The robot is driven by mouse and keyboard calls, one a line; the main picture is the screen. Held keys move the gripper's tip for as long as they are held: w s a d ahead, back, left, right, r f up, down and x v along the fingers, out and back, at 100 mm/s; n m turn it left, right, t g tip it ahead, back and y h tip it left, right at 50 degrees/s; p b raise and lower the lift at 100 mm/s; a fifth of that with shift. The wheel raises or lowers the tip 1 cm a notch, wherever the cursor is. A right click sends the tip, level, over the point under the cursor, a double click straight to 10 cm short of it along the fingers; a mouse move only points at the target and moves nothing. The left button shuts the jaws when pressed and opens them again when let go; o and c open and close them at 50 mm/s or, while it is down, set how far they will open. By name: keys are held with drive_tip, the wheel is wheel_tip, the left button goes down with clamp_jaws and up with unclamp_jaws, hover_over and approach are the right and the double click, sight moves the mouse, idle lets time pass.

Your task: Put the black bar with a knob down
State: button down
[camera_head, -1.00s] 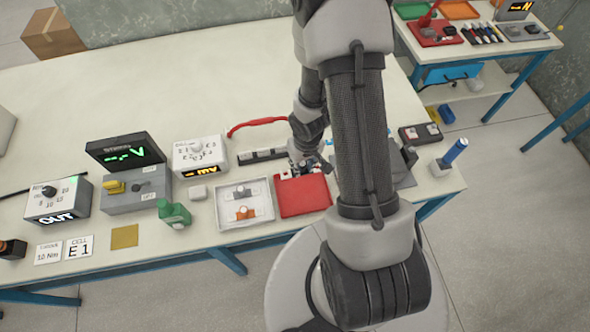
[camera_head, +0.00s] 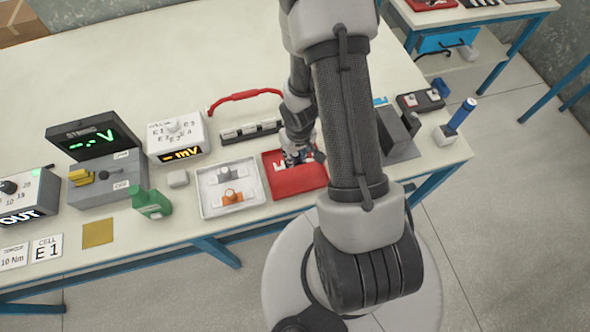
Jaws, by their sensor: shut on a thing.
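My gripper (camera_head: 299,156) is over the far part of the red tray (camera_head: 298,182), pointing down and shut. What it holds is small and mostly hidden by the fingers and wrist; I take it for the black bar with a knob, but its outline and knob are not clear. Whether it touches the tray I cannot tell. Pale shapes show on the tray next to the fingers. A white tray (camera_head: 204,210) left of the red one holds a grey part (camera_head: 228,174) and an orange part (camera_head: 231,198).
A battery row (camera_head: 250,131) and a red cable (camera_head: 246,96) lie behind the trays. A green bottle (camera_head: 150,203) and an mV meter (camera_head: 177,138) stand to the left. A grey stand (camera_head: 400,138) and a blue-handled tool (camera_head: 461,115) are on the right. The table's back is clear.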

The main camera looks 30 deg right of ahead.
drive_tip(key=shift+f+b, duration=2.25)
drive_tip(key=shift+f, duration=0.75)
drive_tip(key=shift+f, duration=0.15)
drive_tip(key=c, duration=1.3)
unclamp_jaws()
drive_tip(key=shift+c, duration=0.2)
